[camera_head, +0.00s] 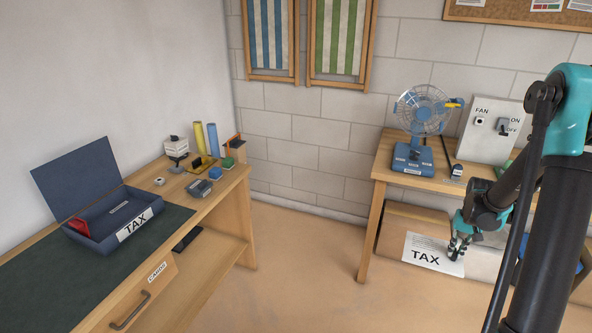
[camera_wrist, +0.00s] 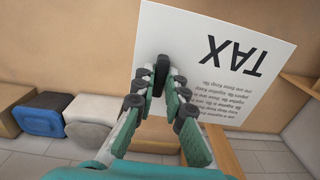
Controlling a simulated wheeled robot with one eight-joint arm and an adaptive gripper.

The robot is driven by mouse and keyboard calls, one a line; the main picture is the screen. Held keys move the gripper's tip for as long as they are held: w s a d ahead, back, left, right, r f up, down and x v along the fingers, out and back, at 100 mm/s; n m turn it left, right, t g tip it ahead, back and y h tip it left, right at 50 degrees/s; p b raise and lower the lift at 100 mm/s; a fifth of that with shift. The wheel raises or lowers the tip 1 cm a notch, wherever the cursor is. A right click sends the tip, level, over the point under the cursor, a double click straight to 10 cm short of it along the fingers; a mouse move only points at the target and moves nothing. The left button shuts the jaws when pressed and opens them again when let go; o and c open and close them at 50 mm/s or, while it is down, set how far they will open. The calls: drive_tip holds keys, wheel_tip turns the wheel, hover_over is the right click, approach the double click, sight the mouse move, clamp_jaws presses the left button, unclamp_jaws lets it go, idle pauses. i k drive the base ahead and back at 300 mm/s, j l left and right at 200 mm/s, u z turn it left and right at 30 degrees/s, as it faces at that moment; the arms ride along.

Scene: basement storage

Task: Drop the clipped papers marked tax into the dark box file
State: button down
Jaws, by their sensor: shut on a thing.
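The clipped papers (camera_head: 422,258) are a white sheet marked TAX, held out in front of the right-hand table. My gripper (camera_head: 458,248) is shut on their edge. In the wrist view the papers (camera_wrist: 228,62) fill the upper middle, with print upside down, and my gripper (camera_wrist: 162,88) closes at a black clip (camera_wrist: 162,68). The dark box file (camera_head: 118,217), labelled TAX, stands on the left desk with its lid open. A red item (camera_head: 78,226) lies inside its left end. The box file is far to the left of my gripper.
The left desk (camera_head: 205,206) also holds a calculator (camera_head: 198,188), rolled tubes (camera_head: 205,140) and small items beyond the box. The right table (camera_head: 385,165) bears a blue fan (camera_head: 414,155) and a switch panel (camera_head: 490,130). Open floor (camera_head: 300,250) lies between them.

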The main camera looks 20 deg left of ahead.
sight(126, 217)
drive_tip(key=u, duration=0.45)
drive_tip(key=l+u, duration=0.1)
drive_tip(key=u, duration=0.3)
drive_tip(key=l+u, duration=0.1)
drive_tip(key=u, duration=0.35)
drive_tip(key=i+l+u, duration=0.1)
drive_tip(key=u, duration=0.35)
